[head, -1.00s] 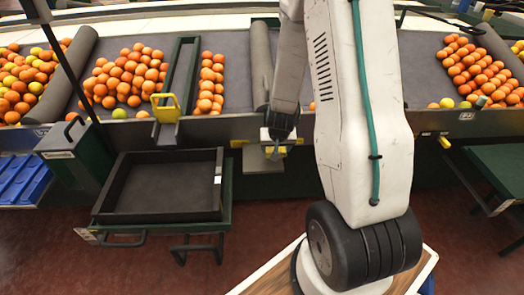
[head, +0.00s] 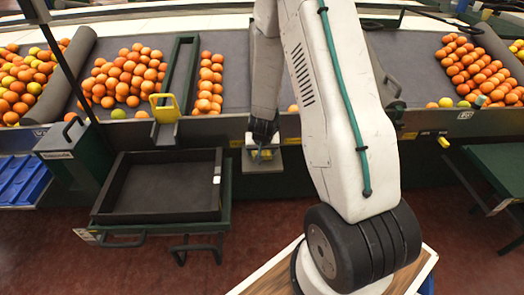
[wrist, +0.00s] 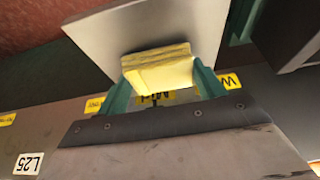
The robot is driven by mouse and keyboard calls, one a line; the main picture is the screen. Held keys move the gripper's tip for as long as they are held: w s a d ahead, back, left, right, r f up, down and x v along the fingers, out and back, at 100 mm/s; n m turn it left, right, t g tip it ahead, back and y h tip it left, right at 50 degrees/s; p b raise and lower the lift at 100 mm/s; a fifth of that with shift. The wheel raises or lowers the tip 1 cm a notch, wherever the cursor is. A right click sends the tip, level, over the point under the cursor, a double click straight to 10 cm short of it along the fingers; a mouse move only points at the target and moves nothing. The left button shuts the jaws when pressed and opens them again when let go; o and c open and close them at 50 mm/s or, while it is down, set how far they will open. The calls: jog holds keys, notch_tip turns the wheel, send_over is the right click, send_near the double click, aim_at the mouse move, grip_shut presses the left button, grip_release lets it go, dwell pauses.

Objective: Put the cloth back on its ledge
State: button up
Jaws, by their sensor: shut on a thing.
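The folded yellow cloth (wrist: 158,68) sits between the two green fingers of my gripper (wrist: 163,80) in the wrist view. My gripper is shut on it. The pale grey ledge (wrist: 100,32) lies right behind the cloth in that view. I cannot tell whether the cloth touches it. In the head view my gripper (head: 262,150) is over the small ledge (head: 262,167) on the front of the conveyor, with a bit of yellow at its tip. The gripper hides part of the ledge there.
Oranges lie in heaps on the grey belt (head: 235,75) behind. A dark tray (head: 160,190) stands on a green stand to the left of the ledge. A yellow-handled paddle (head: 165,108) rests at the belt's edge. Yellow labels line the conveyor's front.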

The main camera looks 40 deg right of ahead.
jog(key=shift+f, duration=0.1)
jog(key=o, duration=0.9)
jog(key=shift+f, duration=0.1)
jog(key=shift+o, duration=0.2)
